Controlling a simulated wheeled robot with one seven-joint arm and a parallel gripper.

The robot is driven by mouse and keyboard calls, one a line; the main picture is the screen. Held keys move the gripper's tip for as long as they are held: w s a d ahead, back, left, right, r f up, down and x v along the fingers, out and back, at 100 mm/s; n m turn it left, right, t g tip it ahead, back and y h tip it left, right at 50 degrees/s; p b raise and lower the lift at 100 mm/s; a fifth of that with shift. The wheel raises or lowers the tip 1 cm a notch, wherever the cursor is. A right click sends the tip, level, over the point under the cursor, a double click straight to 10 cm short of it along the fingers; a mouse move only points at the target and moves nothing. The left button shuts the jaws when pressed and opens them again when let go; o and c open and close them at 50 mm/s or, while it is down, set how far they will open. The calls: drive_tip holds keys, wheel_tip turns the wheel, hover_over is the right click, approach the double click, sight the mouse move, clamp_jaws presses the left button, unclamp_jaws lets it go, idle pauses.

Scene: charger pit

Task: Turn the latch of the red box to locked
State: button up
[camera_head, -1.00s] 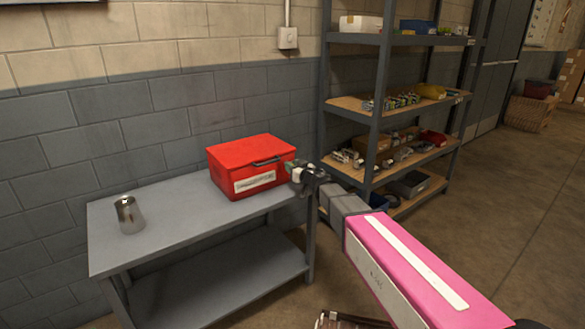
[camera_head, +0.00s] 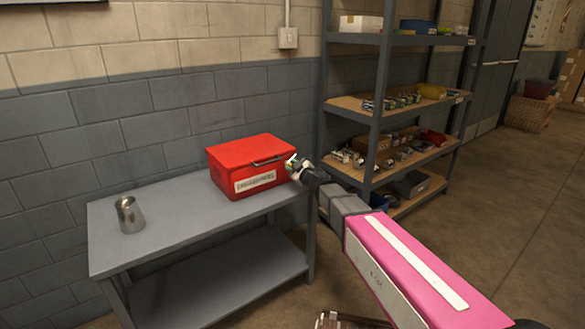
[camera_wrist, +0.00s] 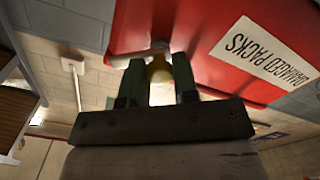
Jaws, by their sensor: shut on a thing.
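The red box (camera_head: 243,166) with a closed lid and a white label stands on the right end of the grey table. In the wrist view, the red box (camera_wrist: 215,30) fills the upper right, its label reading "DAMAGED PACKS". My gripper (camera_head: 292,163) is at the right side of the box. In the wrist view, my gripper (camera_wrist: 158,75) has its two fingers closed around a small yellowish latch (camera_wrist: 159,68) by the red wall. Most of the latch is hidden between the fingers, so its lock position cannot be told.
A metal cup (camera_head: 130,214) stands on the left of the grey table (camera_head: 170,222). A grey shelf rack (camera_head: 376,100) with several bins and parts stands behind my arm at the right. A wall socket (camera_head: 288,38) is above the box.

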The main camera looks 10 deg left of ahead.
drive_tip(key=n, duration=1.1)
drive_tip(key=shift+s+f, duration=0.1)
idle(0.5)
drive_tip(key=o, duration=0.9)
drive_tip(key=shift+c, duration=0.2)
drive_tip(key=v, duration=1)
drive_tip(key=shift+s+d, duration=0.25)
drive_tip(key=shift+s, duration=0.1)
